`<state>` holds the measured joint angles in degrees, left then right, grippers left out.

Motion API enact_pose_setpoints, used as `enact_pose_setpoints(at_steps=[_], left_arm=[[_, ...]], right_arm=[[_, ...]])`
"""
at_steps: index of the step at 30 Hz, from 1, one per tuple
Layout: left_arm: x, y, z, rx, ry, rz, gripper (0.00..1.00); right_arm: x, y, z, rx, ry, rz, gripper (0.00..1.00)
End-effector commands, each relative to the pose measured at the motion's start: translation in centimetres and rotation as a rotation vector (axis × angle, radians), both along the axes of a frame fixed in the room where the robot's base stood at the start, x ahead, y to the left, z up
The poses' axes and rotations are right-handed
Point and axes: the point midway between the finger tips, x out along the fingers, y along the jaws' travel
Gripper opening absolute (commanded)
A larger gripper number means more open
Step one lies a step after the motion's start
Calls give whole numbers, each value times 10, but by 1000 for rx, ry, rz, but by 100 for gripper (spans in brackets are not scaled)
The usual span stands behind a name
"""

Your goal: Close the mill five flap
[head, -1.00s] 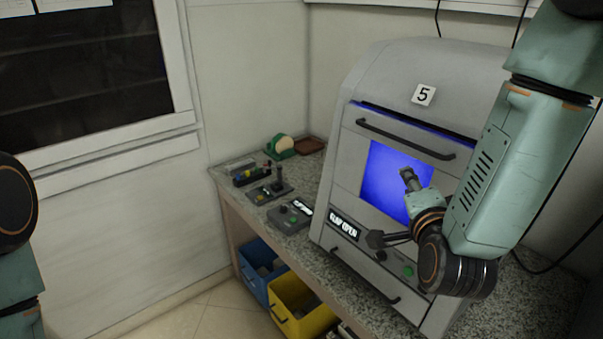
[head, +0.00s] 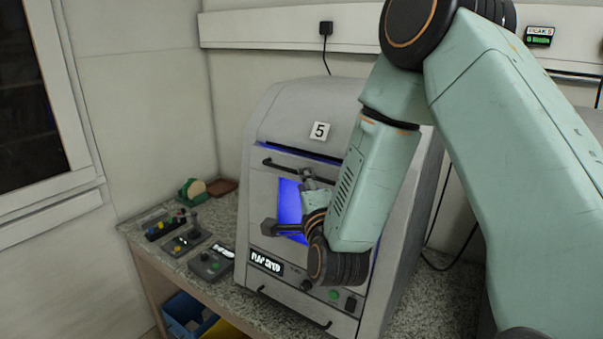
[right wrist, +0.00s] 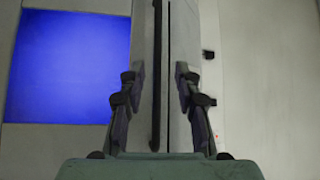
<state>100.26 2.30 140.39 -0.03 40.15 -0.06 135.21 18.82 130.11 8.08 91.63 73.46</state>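Mill five (head: 400,235) is the grey cabinet marked 5 on the counter. Its flap (head: 262,215) has a glowing blue window (head: 288,205) and a dark bar handle (head: 280,165). A thin blue-lit gap shows along the flap's top edge. The flap display (head: 266,262) is lit, but its second word is hard to read. My right gripper (head: 289,203) is open in front of the window, just below the handle. In the right wrist view, the handle (right wrist: 157,75) runs between the open fingers (right wrist: 158,88); contact cannot be told. My left gripper is out of view.
Control boxes (head: 187,240) and a green tape dispenser (head: 192,190) stand on the granite counter (head: 225,303) left of the mill. A blue bin (head: 185,313) and a yellow bin (head: 222,331) are below. My right arm covers the mill's right side.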

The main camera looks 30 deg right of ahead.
Motion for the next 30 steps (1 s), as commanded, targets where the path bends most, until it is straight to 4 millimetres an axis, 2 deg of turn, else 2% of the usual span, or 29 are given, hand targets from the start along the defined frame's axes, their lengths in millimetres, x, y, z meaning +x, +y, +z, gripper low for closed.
enact_pose_setpoints(at_steps=[6, 17, 28, 30], left_arm=[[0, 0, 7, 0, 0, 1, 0], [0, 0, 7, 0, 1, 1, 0], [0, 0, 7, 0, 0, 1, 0], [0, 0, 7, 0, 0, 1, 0]], right_arm=[[20, -7, 2, 0, 0, 2, 33], [24, -8, 1, -1, 2, 3, 33], [24, -8, 1, 0, 2, 2, 1], [24, -8, 0, 0, 3, 2, 0]])
